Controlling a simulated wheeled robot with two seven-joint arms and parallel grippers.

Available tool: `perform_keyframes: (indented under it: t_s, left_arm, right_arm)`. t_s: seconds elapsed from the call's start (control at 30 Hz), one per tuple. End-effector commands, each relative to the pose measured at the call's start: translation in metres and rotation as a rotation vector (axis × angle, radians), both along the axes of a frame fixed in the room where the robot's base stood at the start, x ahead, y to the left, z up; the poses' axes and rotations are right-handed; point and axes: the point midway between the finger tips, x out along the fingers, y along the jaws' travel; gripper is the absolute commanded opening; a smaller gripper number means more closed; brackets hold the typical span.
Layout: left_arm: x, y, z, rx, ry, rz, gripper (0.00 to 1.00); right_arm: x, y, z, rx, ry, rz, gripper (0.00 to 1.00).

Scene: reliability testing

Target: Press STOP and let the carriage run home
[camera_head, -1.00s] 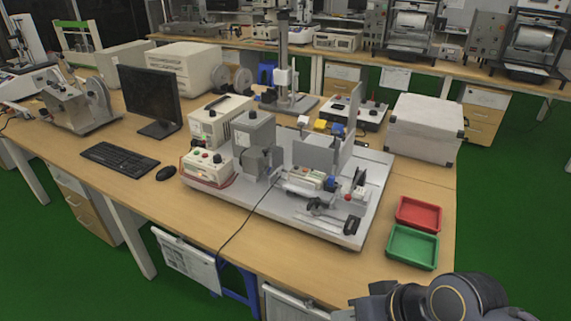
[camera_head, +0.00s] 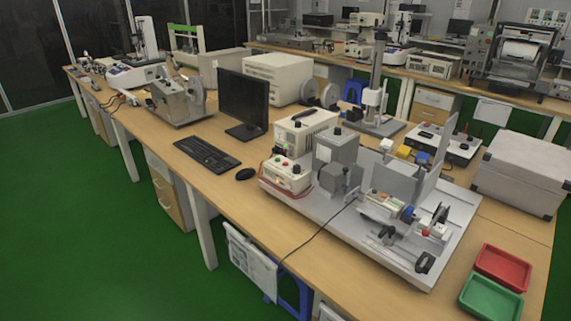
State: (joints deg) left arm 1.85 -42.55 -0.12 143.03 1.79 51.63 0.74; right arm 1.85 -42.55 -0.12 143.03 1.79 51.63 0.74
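A test rig on a pale grey base plate (camera_head: 345,243) stands on the wooden bench. At its left end is a small cream control box (camera_head: 287,176) with coloured buttons, some red and green; their labels are too small to read, so I cannot tell which is STOP. Right of it is a grey motor block (camera_head: 335,158). A carriage-like assembly (camera_head: 384,206) with a pale cylinder sits mid-plate, before an upright grey panel. Which part is the carriage, and whether it moves, I cannot tell. Neither of my grippers is in view.
A monitor (camera_head: 243,102), keyboard (camera_head: 206,154) and mouse (camera_head: 245,174) lie left of the rig. A red tray (camera_head: 503,267) and a green tray (camera_head: 490,300) sit at the right. A grey case (camera_head: 535,172) stands behind them. A cable hangs over the bench's front edge.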

Motion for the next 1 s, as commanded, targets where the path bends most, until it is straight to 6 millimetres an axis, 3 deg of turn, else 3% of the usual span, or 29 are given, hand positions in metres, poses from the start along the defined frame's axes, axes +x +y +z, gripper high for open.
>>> perform_keyframes:
  t_s: [0.03, 0.27, 1.0]
  left_arm:
    - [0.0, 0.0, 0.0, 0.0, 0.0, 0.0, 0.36]
    - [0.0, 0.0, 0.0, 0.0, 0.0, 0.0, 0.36]
    - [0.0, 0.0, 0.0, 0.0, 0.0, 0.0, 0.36]
  right_arm:
    - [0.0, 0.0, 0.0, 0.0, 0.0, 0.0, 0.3]
    - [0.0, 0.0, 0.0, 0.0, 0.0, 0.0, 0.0]
    - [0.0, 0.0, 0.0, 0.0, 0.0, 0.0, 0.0]
